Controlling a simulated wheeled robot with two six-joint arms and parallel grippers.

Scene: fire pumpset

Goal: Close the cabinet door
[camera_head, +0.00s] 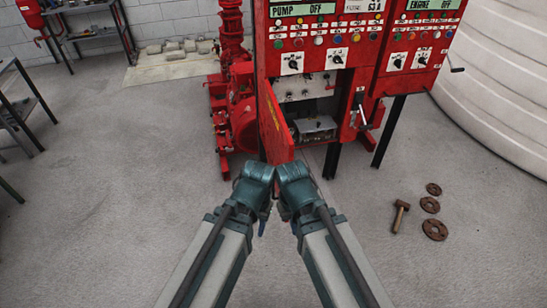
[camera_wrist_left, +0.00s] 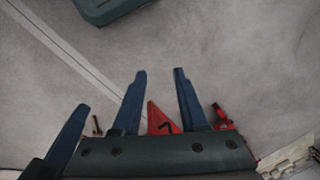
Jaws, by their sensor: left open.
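The red cabinet door (camera_head: 275,130) stands open on the front of the red pump control cabinet (camera_head: 318,30), swung out toward me. The lower compartment (camera_head: 312,110) behind it is exposed, with grey parts inside. My left gripper (camera_wrist_left: 160,72) is open and points down at the floor in the left wrist view. A red triangular piece, which looks like part of the door, shows between its fingers; I cannot tell whether they touch it. In the head view its wrist is just below the door's lower end. My right gripper (camera_head: 293,195) is close beside it; its fingers are mostly hidden.
A hammer (camera_head: 400,215) and three rusty discs, one the largest (camera_head: 435,229), lie on the floor at right. Red pump piping (camera_head: 235,100) stands left of the cabinet. A large white tank (camera_head: 505,80) is at right. The floor at left is mostly clear.

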